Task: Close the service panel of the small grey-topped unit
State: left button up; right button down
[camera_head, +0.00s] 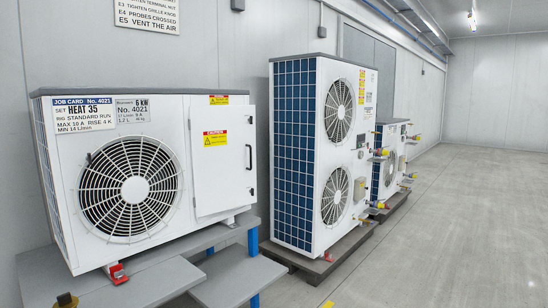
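The small unit with the grey top (140,92) stands at the left on a grey bench, its round fan grille facing me. Its white service panel (208,178) is at the right of the front and carries a black handle (250,157) near its right edge. The panel's right edge reaches past the unit's right side and its left edge stands out, so it looks swung slightly out, though the gap behind it is hidden. A yellow caution label (215,138) is on the panel. Neither of my grippers shows.
A tall two-fan unit (300,150) stands on a dark plinth to the right, with a smaller unit (393,160) behind it. The grey bench (235,280) steps down in front, with a red fitting (118,273) under the near unit. Open floor (450,230) lies at the right.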

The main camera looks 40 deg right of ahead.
aim_at(223, 138)
jog(key=z, duration=0.6)
jog(key=i, duration=0.75)
jog(key=z, duration=0.5)
jog(key=i, duration=0.95)
jog(key=u, duration=0.45)
